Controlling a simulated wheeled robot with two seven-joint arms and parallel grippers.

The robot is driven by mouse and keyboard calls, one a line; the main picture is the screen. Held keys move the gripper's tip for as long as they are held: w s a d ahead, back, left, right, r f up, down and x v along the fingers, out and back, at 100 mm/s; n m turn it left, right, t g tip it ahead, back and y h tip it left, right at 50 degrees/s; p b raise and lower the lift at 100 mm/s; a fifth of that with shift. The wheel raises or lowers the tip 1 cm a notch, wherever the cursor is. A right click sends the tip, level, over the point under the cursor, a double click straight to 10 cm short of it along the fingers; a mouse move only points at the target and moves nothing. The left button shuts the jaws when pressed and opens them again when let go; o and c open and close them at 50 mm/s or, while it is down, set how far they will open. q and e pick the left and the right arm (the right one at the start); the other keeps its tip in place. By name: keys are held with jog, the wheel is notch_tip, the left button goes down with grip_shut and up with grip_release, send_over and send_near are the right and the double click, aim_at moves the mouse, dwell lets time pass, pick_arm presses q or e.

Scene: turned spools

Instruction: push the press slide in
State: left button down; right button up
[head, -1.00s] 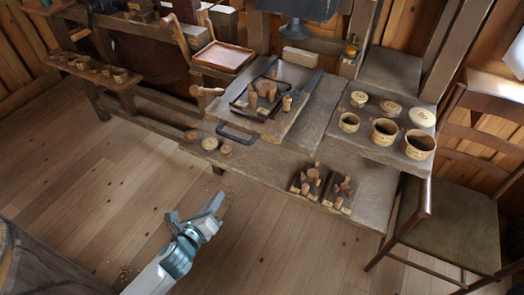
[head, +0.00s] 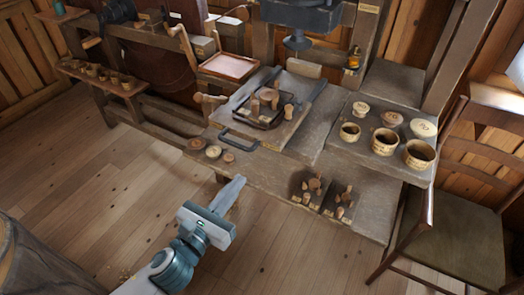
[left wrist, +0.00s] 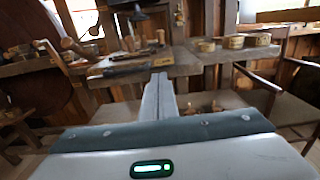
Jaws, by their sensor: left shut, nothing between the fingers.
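The press slide (head: 306,118) is a grey board on the bench with a black handle (head: 238,139) at its front left end. A dark frame (head: 246,113) with turned wooden spools stands on it. The slide sticks out toward me from under the dark press head (head: 297,40). My left gripper (head: 238,182) is shut and empty, below and in front of the handle, apart from it. In the left wrist view its closed fingers (left wrist: 159,82) point at the bench, and the slide (left wrist: 118,72) shows small beyond them. My right gripper is not in view.
Round wooden pieces (head: 213,152) lie on the bench's front edge left of the handle. Dark stands with pegs (head: 308,190) are at the front right. Cups and lids (head: 419,153) stand on the right, beside a chair (head: 458,205). The floor (head: 110,190) at left is clear.

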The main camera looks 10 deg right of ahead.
pick_arm(q)
jog(key=p, duration=0.3)
send_near(268, 143)
jog(key=x, duration=0.5)
jog(key=shift+w+d, duration=0.45)
jog(key=shift+w, duration=0.1)
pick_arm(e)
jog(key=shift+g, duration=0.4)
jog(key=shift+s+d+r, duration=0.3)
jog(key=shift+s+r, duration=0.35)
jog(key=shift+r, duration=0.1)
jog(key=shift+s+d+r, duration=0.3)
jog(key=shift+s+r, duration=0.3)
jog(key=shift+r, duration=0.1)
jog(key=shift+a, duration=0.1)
